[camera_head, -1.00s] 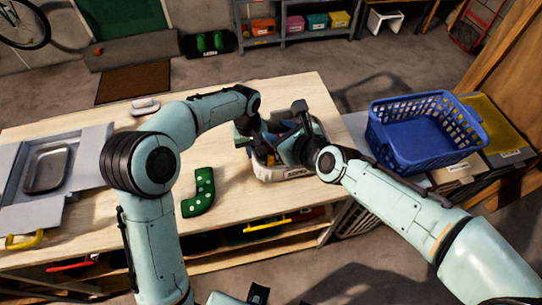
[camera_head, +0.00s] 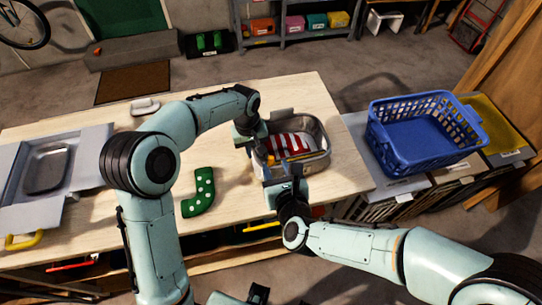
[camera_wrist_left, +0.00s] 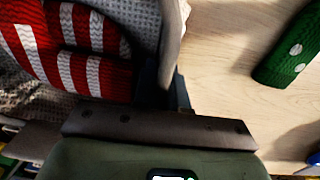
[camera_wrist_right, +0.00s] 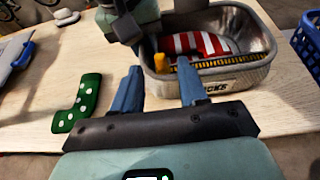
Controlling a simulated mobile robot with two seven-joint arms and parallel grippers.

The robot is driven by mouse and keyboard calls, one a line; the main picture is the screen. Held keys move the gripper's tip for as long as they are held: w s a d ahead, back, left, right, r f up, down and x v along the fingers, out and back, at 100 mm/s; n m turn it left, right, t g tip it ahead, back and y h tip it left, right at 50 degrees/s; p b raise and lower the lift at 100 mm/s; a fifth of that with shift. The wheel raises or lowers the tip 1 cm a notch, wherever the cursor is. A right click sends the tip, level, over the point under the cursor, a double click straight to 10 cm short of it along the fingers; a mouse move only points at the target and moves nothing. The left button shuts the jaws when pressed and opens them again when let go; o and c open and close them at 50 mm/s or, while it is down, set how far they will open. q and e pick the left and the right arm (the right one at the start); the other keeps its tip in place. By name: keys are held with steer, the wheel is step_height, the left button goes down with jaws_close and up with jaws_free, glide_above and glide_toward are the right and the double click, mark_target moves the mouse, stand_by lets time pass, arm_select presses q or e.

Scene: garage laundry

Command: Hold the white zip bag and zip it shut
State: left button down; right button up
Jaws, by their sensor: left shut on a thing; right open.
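No plainly white bag shows; a grey, metallic-looking open container (camera_head: 322,150) stands on the table, with lettering on its front in the right wrist view (camera_wrist_right: 240,84). A red-and-white striped sock (camera_head: 284,144) lies inside. A yellow toothed strip (camera_wrist_right: 218,65) runs along the container's near side, with an orange tab (camera_wrist_right: 160,63) at its left end. My left gripper (camera_head: 251,138) is shut on the container's left rim, which shows in the left wrist view (camera_wrist_left: 174,35). My right gripper (camera_wrist_right: 160,92) is open and empty, just in front of the container.
A green sock with white dots (camera_head: 199,192) lies on the wooden table (camera_head: 110,200), left of the container. A metal tray (camera_head: 46,172) is at the far left. A blue basket (camera_head: 425,140) stands to the right.

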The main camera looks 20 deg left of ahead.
mark_target(272, 159)
steer(key=x, duration=0.6)
steer(key=shift+r, duration=0.1)
jaws_close()
